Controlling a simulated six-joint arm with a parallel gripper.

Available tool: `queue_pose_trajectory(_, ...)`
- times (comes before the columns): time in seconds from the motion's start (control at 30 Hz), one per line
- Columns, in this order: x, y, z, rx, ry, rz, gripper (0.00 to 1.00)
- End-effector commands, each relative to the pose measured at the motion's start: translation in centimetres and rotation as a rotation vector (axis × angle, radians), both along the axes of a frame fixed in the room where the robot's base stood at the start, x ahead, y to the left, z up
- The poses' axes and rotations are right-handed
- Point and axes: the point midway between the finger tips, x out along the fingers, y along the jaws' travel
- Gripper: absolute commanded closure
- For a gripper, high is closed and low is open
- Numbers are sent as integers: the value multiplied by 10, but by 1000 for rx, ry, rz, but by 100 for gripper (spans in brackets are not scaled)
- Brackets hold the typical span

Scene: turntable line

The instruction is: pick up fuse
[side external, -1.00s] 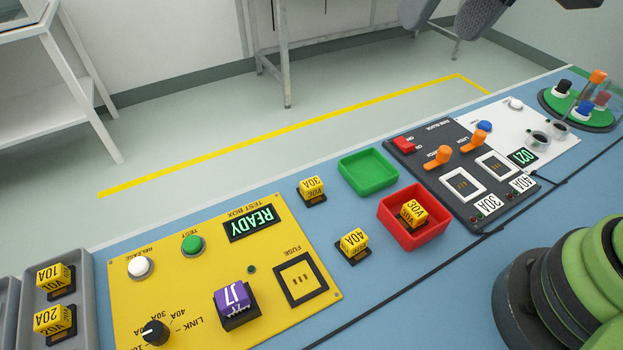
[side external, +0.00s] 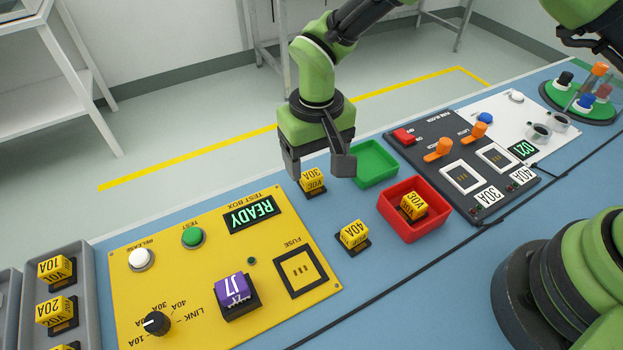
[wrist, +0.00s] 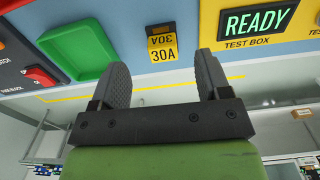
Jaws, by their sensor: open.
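A yellow fuse marked 30A (side external: 312,182) stands on a dark base on the blue bench, between the yellow test box and the green tray. It also shows in the wrist view (wrist: 162,45), framed between my fingertips. My gripper (side external: 322,172) is open and empty, close above and around this fuse. Its fingers show on either side in the wrist view (wrist: 165,75). A 40A fuse (side external: 353,234) stands on the bench in front. Another 30A fuse (side external: 412,205) is inside the red tray (side external: 435,228). The fuse socket on the test box (side external: 301,272) is empty.
The green tray (side external: 376,162) is empty, just right of my gripper. The yellow test box (side external: 150,290) reads READY and holds a purple J7 block (side external: 233,290). A grey rack (side external: 87,290) with fuses is at left. A dark panel with orange latches (side external: 480,131) is at right.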

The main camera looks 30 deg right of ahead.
Motion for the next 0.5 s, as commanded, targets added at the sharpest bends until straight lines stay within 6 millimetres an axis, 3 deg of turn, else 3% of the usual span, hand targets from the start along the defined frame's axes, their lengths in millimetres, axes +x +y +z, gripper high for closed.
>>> queue_pose_trajectory(0.33,0,2,-45,0,2,-1,30)
queue_pose_trajectory(0.5,1,2,-55,2,-1,0,30)
